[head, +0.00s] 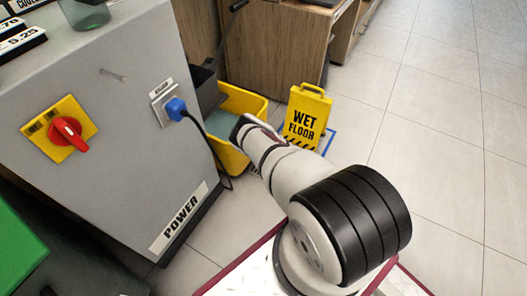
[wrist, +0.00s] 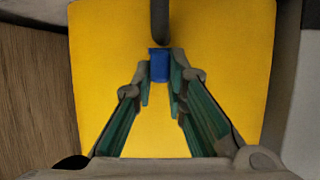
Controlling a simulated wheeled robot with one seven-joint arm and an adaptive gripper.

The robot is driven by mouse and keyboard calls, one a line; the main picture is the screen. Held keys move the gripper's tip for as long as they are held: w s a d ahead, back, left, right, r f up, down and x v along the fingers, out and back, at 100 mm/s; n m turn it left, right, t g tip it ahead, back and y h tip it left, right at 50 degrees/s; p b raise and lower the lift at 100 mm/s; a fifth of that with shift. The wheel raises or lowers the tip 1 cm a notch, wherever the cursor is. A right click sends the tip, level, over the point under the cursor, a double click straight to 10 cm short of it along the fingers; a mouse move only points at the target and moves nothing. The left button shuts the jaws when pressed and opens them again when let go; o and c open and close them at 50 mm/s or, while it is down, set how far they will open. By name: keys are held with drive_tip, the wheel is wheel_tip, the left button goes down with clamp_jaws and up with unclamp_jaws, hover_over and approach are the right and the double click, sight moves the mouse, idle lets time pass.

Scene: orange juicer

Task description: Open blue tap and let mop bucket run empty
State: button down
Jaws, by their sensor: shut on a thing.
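The yellow mop bucket (head: 243,101) stands on the floor beside the grey machine, with grey-green water (head: 220,124) showing inside. Its yellow wall (wrist: 225,60) fills most of the wrist view. The blue tap (wrist: 159,64) is small and sits at the bucket wall, below a dark grey vertical bar. My gripper (wrist: 160,80) has its fingertips on either side of the blue tap and is shut on it. In the head view my arm reaches to the bucket, and the fingers and the tap are hidden there. I cannot tell how far the tap is turned.
A yellow wet floor sign (head: 306,117) stands just right of the bucket, near my arm. The grey machine (head: 120,120) with a red switch (head: 69,132) and a blue plug (head: 176,108) is at left. Wooden cabinets (head: 275,45) stand behind. Tiled floor at right is clear.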

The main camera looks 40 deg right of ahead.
drive_tip(key=shift+w+d+n+y, duration=0.1)
drive_tip(key=shift+d+n+y, duration=0.05)
drive_tip(key=shift+n+y, duration=0.5)
drive_tip(key=shift+w+r+y, duration=0.1)
drive_tip(key=shift+y, duration=0.15)
drive_tip(key=c, duration=1.9)
unclamp_jaws()
drive_tip(key=v, duration=1.2)
drive_tip(key=shift+r, duration=0.15)
drive_tip(key=shift+d, duration=0.1)
